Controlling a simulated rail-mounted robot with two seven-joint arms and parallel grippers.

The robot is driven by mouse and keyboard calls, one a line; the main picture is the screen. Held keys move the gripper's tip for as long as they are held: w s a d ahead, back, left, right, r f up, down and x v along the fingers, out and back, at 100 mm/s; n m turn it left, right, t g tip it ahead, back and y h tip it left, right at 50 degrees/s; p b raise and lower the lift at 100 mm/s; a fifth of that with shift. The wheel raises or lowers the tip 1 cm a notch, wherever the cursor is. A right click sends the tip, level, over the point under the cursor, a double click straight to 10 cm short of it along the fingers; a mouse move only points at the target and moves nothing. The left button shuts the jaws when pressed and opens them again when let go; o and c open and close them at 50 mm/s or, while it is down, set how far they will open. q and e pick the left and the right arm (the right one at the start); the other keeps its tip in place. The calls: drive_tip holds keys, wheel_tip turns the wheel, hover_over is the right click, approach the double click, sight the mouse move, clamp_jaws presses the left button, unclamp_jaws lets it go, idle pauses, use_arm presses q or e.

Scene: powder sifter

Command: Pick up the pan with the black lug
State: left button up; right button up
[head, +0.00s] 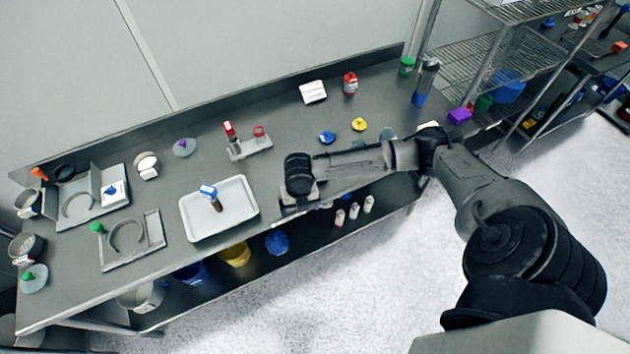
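Several round metal pans show at the left of the head view. One pan (28,203) stands at the table's left edge. Another pan (27,247) stands below it and has a small reddish spot at its rim. A pale round vessel (147,165) stands farther right. A black lug cannot be made out for certain on any of them. My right gripper (299,199) is over the table's front edge, right of the white tray and far from the pans. Its fingers are too small and dark to read. My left gripper is out of view.
The white tray (244,204) holds a blue-capped bottle (212,197). Flat metal fixtures (150,250) lie at the left. A red-topped rack (250,149) and loose lids (327,138) lie behind my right arm. Wire shelving (500,60) stands at the right. A lower shelf holds bins (236,254).

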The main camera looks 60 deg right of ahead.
drive_tip(key=w+d+r+n+b, duration=0.1)
drive_tip(key=d+r, duration=0.1)
drive_tip(key=d, duration=0.6)
drive_tip(key=w+d+r+n+b, duration=0.1)
drive_tip(key=w+d+r, duration=0.1)
drive_tip(key=d, duration=0.6)
drive_tip(key=shift+n+h, duration=0.3)
drive_tip(key=f, duration=0.7)
drive_tip(key=shift+s+d, duration=0.2)
drive_tip(key=shift+d, duration=0.1)
drive_tip(key=shift+f, duration=1.05)
wheel_tip(320, 180, down, 3)
drive_tip(key=shift+f, duration=0.15)
drive_tip(key=shift+d+f, duration=0.1)
drive_tip(key=shift+f, duration=0.5)
drive_tip(key=c, duration=1.2)
